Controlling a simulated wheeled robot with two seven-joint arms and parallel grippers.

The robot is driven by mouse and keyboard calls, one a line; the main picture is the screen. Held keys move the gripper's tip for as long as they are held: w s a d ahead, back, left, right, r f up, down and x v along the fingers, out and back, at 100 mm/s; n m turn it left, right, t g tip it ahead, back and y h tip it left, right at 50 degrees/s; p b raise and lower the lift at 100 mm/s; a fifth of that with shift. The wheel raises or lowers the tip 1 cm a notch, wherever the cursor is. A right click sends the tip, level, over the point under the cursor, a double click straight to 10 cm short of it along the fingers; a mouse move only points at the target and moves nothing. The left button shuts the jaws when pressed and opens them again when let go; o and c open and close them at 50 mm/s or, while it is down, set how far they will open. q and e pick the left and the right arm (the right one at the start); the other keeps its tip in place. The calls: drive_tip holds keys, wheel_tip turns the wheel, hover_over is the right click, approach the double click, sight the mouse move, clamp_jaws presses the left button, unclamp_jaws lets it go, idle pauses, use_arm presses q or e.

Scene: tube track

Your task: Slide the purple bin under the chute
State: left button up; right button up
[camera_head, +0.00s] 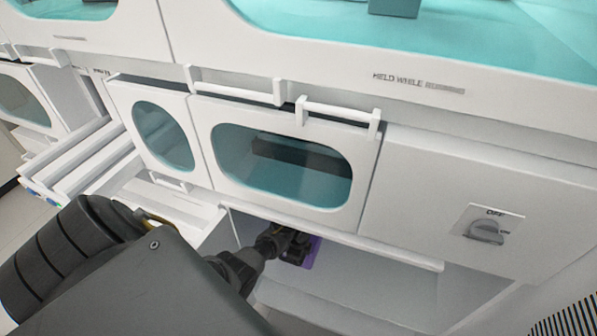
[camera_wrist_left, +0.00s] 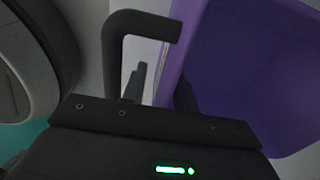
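The purple bin (camera_head: 313,253) shows as a small patch in the head view, inside the open space below the windowed doors. Most of it is hidden behind my left gripper (camera_head: 292,246), which reaches into that space. In the left wrist view the bin (camera_wrist_left: 245,75) fills the right side, close to the fingers. My left gripper (camera_wrist_left: 160,90) has its fingers apart there, with the bin's near wall edge between or just beside them; I cannot tell if they touch it. I cannot make out the chute. My right gripper is not in view.
A white cabinet with windowed doors (camera_head: 281,166) and bar handles stands above the open space. A panel with an OFF/ON knob (camera_head: 486,232) is at the right. A white bar (camera_head: 400,256) runs along the opening's top edge. White rails (camera_head: 85,160) lie at the left.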

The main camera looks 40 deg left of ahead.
use_arm(q)
clamp_jaws()
drive_tip(key=shift+d, duration=0.2)
idle(0.3)
drive_tip(key=shift+w+d, duration=0.25)
drive_tip(key=shift+d, duration=0.65)
drive_tip(key=shift+w+d, duration=0.25)
drive_tip(key=shift+d, duration=0.8)
drive_tip(key=shift+w+d, duration=0.3)
drive_tip(key=shift+d, duration=0.55)
drive_tip(key=shift+w+d, duration=0.2)
drive_tip(key=shift+d, duration=0.8)
